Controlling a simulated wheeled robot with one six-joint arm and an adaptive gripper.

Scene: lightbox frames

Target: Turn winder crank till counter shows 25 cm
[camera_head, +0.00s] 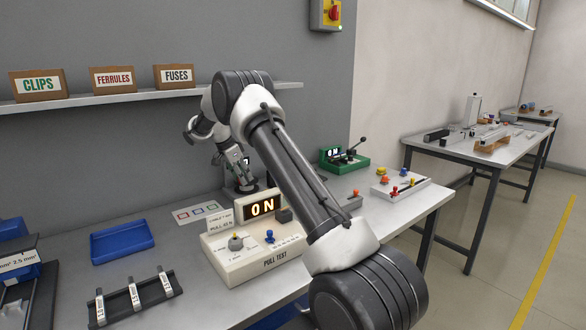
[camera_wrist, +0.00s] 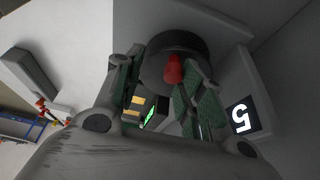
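In the wrist view a red knob (camera_wrist: 173,70) stands out in front of a dark round disc (camera_wrist: 158,48), which looks like the winder's crank. My gripper (camera_wrist: 164,72) has its fingers spread on either side of the red knob, with a gap visible. A dark display (camera_wrist: 237,117) on a pale housing shows a lit "5", turned sideways; I cannot tell if other digits are hidden. In the head view my gripper (camera_head: 240,176) points down behind the pull tester, near a dark object there. The winder is mostly hidden in that view.
A blue tray (camera_head: 122,242) lies to the left. A green device (camera_head: 343,160) and a switch panel (camera_head: 400,187) stand to the right. A shelf (camera_head: 110,98) runs above.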

